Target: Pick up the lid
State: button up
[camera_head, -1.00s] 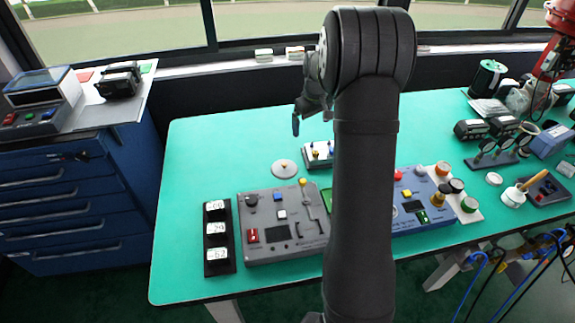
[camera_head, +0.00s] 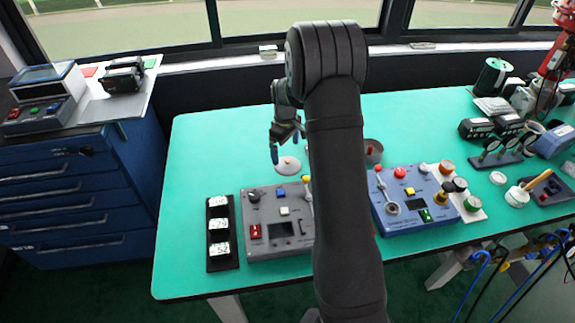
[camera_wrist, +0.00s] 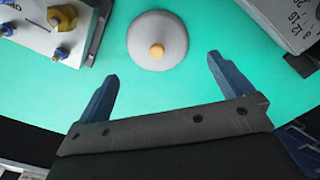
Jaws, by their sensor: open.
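The lid (camera_head: 288,165) is a round, light grey disc with a small tan knob, lying on the green table behind the grey control panel. In the wrist view the lid (camera_wrist: 158,41) sits flat, centred ahead of my fingers, with its knob facing up. My gripper (camera_head: 287,152) hangs just above and behind the lid in the head view. In the wrist view my gripper (camera_wrist: 162,72) is open, with blue fingers spread apart and nothing between them. The lid lies beyond the fingertips, and no contact shows.
The grey control panel (camera_head: 268,234) stands in front of the lid, with a black strip of labelled blocks (camera_head: 221,233) to its left. A blue control panel (camera_head: 413,204) stands to the right. In the wrist view a box with knobs (camera_wrist: 62,28) is left of the lid. The table's left rear is clear.

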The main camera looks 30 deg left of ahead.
aim_at(288, 161)
jog(key=f, duration=0.5)
jog(key=shift+w+d+f, duration=0.15)
jog(key=shift+d+f, duration=0.15)
jog(key=shift+f, duration=0.05)
jog(key=c, duration=1.3)
